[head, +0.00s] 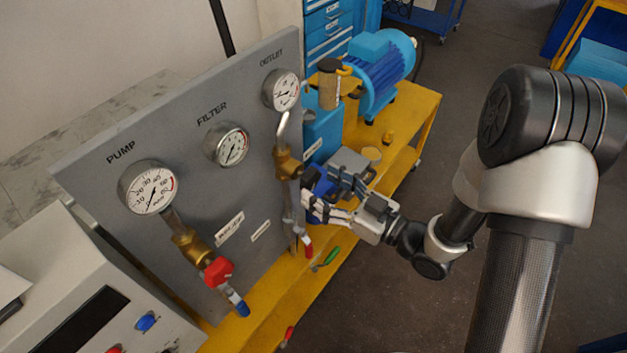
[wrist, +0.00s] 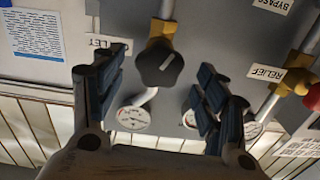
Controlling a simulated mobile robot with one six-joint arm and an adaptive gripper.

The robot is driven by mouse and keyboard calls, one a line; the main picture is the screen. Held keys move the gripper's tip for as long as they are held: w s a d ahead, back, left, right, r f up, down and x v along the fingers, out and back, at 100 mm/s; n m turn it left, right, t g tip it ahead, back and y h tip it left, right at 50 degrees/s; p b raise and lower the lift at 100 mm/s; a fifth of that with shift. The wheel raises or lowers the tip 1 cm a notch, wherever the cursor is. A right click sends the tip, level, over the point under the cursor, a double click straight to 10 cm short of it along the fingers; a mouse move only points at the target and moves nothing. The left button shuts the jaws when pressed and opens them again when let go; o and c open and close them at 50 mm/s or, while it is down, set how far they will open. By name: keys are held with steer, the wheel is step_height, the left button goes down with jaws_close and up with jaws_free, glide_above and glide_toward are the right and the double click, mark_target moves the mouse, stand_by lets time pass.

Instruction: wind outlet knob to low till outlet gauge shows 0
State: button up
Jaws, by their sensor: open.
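The outlet gauge (head: 281,90) is at the top right of the grey panel; its needle is too small to read surely. Below it a pipe runs to a brass valve (head: 287,165). My gripper (head: 308,203) is at the panel's right edge, beside the lower pipe. In the wrist view a black round knob (wrist: 160,66) with a pale pointer line, slanting up to the right, sits on a brass fitting. My open fingers (wrist: 157,80) stand on either side of it with gaps. A label ending in "LET" is partly hidden by the left finger. The head view hides the knob.
The pump gauge (head: 148,187) and filter gauge (head: 227,145) are left on the panel. A red-handled valve (head: 218,271) juts out below. A screwdriver with a green handle (head: 331,256) lies on the yellow bench (head: 318,283). A blue motor (head: 384,75) stands behind.

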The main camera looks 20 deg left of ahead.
mark_target(314, 182)
steer(key=shift+x, duration=1.6)
steer(key=shift+d, duration=0.1)
steer(key=c, duration=1.1)
